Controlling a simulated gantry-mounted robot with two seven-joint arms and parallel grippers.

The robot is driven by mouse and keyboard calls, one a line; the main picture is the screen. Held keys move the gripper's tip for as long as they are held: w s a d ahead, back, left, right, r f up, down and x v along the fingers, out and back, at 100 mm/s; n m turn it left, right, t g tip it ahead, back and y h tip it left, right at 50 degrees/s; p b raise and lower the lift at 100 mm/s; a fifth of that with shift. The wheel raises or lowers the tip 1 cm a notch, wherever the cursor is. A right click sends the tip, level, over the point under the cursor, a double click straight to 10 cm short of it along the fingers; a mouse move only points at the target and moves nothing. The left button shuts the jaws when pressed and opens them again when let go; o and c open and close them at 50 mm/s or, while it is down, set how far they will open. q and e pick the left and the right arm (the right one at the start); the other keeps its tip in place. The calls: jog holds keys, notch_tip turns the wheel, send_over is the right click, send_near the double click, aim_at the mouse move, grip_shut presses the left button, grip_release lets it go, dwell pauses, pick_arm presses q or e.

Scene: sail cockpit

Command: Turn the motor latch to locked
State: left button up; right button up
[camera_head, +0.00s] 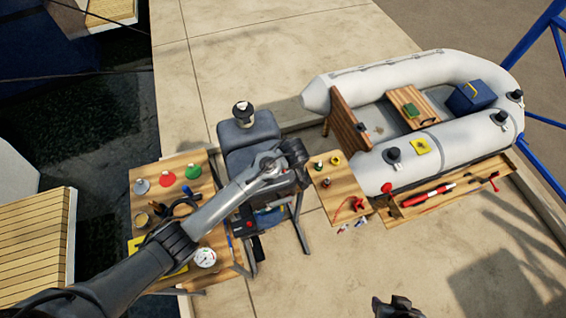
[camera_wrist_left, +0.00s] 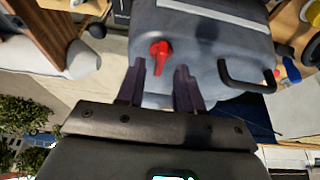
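The grey outboard motor (camera_head: 250,140) sits on a stand between the wooden bench and the inflatable boat. Its cowl (camera_wrist_left: 210,38) fills the upper part of the left wrist view. The red latch (camera_wrist_left: 161,56) is on the cowl's side, and a black handle (camera_wrist_left: 247,78) is to its right. My left gripper (camera_head: 298,155) is at the motor's right side in the head view. In the left wrist view its fingers (camera_wrist_left: 160,72) are apart, with the latch at the gap between the tips; contact cannot be told. My right gripper (camera_head: 397,308) shows only partly at the bottom edge.
A wooden bench (camera_head: 143,200) with coloured discs, a gauge (camera_head: 204,257) and tools stands left of the motor. A small wooden table (camera_head: 335,193) and the white inflatable boat (camera_head: 455,140) are to the right. Open concrete lies below and above.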

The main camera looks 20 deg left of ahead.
pick_arm(q)
jog(key=shift+x, duration=0.9)
grip_shut()
